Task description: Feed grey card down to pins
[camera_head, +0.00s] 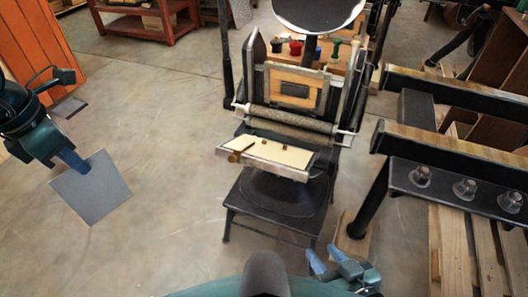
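The grey card (92,188) is a flat, light grey square, held in the air at the left, over the floor. My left gripper (75,162) is shut on its upper edge. The hand press (290,115) stands in the middle, with a cream bed (285,154) sloping toward me. Small dark pins (262,142) stand on the bed, and a brass piece (236,157) sits at its left front corner. The card is well to the left of the bed and apart from it. My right gripper (322,259) is low at the bottom, empty, with its blue fingers apart.
A roller (290,119) lies across the press just behind the bed, and a round dark disc (318,12) is above. A large black-framed press (455,155) with bolts fills the right side. Orange boards (38,45) stand at the left. The floor between card and press is clear.

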